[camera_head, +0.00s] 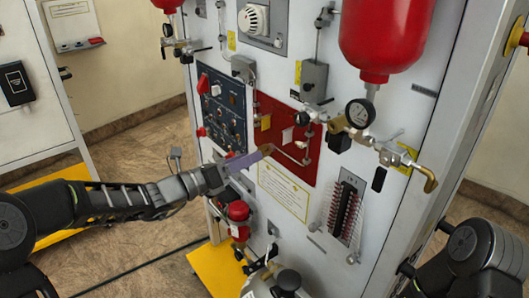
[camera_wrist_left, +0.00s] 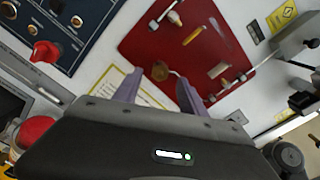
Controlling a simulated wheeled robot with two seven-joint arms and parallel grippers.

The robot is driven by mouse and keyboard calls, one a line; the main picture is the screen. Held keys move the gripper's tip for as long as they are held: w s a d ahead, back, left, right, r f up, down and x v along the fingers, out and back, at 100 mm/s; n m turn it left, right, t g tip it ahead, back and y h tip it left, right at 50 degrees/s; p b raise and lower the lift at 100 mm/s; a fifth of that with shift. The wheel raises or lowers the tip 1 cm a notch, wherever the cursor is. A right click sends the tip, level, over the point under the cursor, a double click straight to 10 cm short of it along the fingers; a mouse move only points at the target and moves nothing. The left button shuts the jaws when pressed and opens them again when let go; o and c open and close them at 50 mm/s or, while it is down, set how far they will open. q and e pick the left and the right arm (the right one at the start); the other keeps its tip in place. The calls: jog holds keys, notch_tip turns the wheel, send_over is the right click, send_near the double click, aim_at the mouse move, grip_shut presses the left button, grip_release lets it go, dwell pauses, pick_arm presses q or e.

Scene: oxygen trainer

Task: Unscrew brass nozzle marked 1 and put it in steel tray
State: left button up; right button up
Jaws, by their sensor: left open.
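My left gripper (camera_head: 247,160) is open, its purple fingers pointing at the red panel (camera_head: 322,165) on the trainer's front. A round brass-coloured piece (camera_wrist_left: 160,71) on a thin pipe shows just beyond and between the fingertips (camera_wrist_left: 158,88) in the left wrist view, with nothing gripped. In the head view a brass tip (camera_head: 266,150) shows at the fingers' end. I cannot read a mark 1 on any part. A bent brass nozzle (camera_head: 430,183) sticks out at the trainer's right side. I cannot make out a steel tray. My right arm enters at lower right; its gripper is not visible.
A red tank (camera_head: 385,35) hangs above a pressure gauge (camera_head: 360,113) and valves. A dark blue control panel (camera_head: 221,105) with a red knob (camera_wrist_left: 45,52) is left of the red panel. A small red cylinder (camera_head: 239,211) stands below my left gripper.

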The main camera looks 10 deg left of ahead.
dwell(0.4)
pick_arm(q)
jog(key=shift+x, duration=1.9)
grip_shut()
